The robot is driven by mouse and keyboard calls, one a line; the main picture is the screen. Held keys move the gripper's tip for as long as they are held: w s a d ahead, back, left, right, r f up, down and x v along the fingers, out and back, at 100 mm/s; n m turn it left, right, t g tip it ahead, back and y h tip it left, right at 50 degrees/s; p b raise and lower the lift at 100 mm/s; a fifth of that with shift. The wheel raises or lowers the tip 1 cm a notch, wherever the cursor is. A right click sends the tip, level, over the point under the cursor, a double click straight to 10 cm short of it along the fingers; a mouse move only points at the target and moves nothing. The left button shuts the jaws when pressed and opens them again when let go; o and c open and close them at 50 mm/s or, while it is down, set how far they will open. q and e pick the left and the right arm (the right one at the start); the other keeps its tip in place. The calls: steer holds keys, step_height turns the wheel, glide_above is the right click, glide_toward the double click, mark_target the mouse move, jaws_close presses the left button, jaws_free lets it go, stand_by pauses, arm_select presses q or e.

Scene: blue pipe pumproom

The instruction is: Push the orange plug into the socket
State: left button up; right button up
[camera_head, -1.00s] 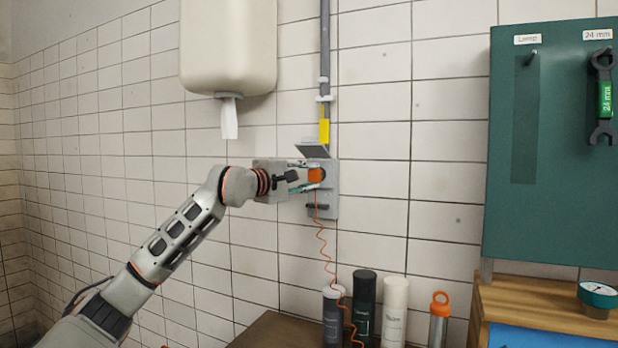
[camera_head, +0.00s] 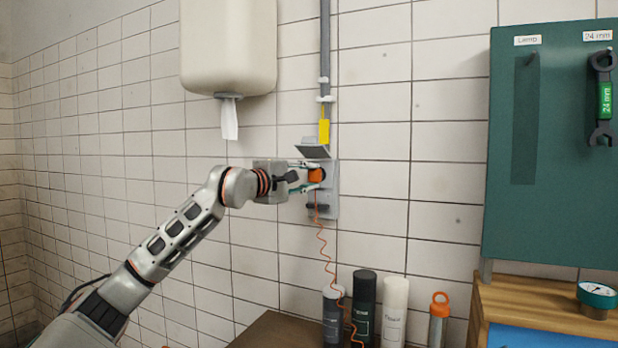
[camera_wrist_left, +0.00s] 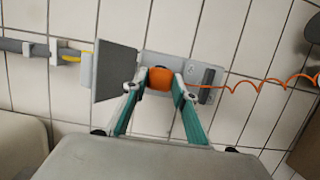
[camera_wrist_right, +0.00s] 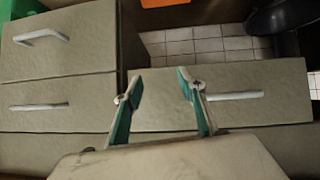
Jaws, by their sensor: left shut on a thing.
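The orange plug (camera_head: 316,175) is at the grey wall socket plate (camera_head: 325,208), with its coiled orange cord hanging down. My left gripper (camera_head: 311,176) is shut on the plug, one finger on each side. The left wrist view shows the plug (camera_wrist_left: 160,79) between the fingertips, in front of the socket plate (camera_wrist_left: 205,62). The grey lid (camera_wrist_left: 116,73) stands open. The plug and gripper hide the socket opening, so I cannot tell how deep the plug sits. My right gripper (camera_wrist_right: 157,82) is open and empty in the right wrist view, before grey drawers.
A paper dispenser (camera_head: 229,50) hangs above my left arm. A pipe with a yellow section (camera_head: 324,131) runs down to the socket. Several bottles (camera_head: 363,305) stand below by the cord. A green tool board (camera_head: 550,150) is at the right. The tiled wall between is clear.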

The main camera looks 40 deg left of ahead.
arm_select(q)
steer(key=shift+w+a+r+p, duration=0.1)
steer(key=shift+w+a+p, duration=0.05)
steer(key=shift+w+p, duration=0.4)
stand_by(0.4)
steer(key=o, duration=1.1)
steer(key=shift+s, duration=0.15)
steer(key=shift+s+a+f, duration=0.1)
steer(key=shift+s, duration=1.05)
steer(key=shift+s+a+f, duration=0.1)
steer(key=shift+s, duration=1.05)
glide_toward(310, 176)
steer(key=shift+s+d, duration=0.15)
steer(key=shift+s, duration=0.45)
steer(key=shift+s+d, duration=0.2)
steer(key=shift+s, duration=0.35)
